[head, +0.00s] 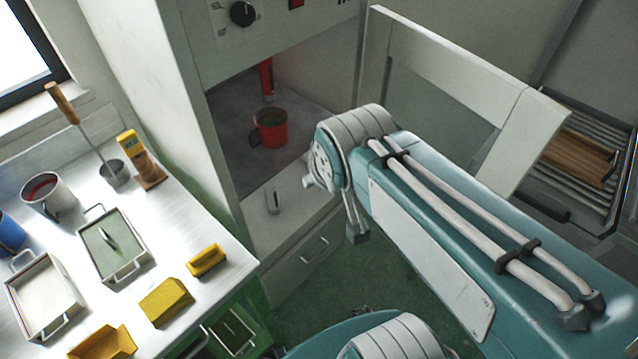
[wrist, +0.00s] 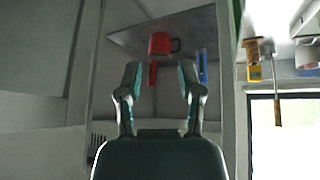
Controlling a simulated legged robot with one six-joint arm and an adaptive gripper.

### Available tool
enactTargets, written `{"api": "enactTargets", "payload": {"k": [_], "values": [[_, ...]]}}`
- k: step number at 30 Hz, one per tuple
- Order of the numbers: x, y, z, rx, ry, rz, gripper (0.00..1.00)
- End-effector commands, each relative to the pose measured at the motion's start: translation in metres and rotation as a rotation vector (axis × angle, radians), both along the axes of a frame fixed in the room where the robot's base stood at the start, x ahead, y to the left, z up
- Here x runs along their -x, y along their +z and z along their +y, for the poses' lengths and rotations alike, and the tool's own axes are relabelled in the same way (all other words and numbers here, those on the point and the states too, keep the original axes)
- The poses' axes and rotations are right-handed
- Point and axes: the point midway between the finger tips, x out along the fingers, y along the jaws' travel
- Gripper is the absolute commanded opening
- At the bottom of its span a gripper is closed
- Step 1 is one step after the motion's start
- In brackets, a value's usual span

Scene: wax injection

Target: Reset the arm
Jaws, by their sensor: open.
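My gripper (wrist: 160,78) is in the wrist view with its two fingers apart and nothing between them. The wrist picture looks upside down. A red mug (wrist: 163,43) shows beyond the fingertips, apart from them. In the head view my arm (head: 430,235) reaches in from the right, in front of the machine and its open door. The gripper's fingers cannot be made out clearly there. The red mug (head: 270,128) stands upright in the machine's recess, below a red nozzle (head: 266,78).
The open machine door (head: 470,75) is close behind my arm. A metal table (head: 215,275) at left holds trays, yellow blocks (head: 166,301), a white mug (head: 47,196) and a wooden-handled tool (head: 63,103). Green floor (head: 335,285) is free below the machine.

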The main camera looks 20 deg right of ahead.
Motion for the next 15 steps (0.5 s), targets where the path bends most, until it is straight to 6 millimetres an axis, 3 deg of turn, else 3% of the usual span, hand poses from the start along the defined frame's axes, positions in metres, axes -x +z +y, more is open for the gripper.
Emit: {"api": "enactTargets", "payload": {"k": [3, 6, 15], "values": [[0.027, 0.003, 0.01, -0.042, 0.007, 0.043, 0.48], [0.04, 0.003, 0.015, -0.061, 0.013, 0.069, 0.48], [0.044, 0.002, 0.017, -0.068, 0.015, 0.081, 0.48]]}}
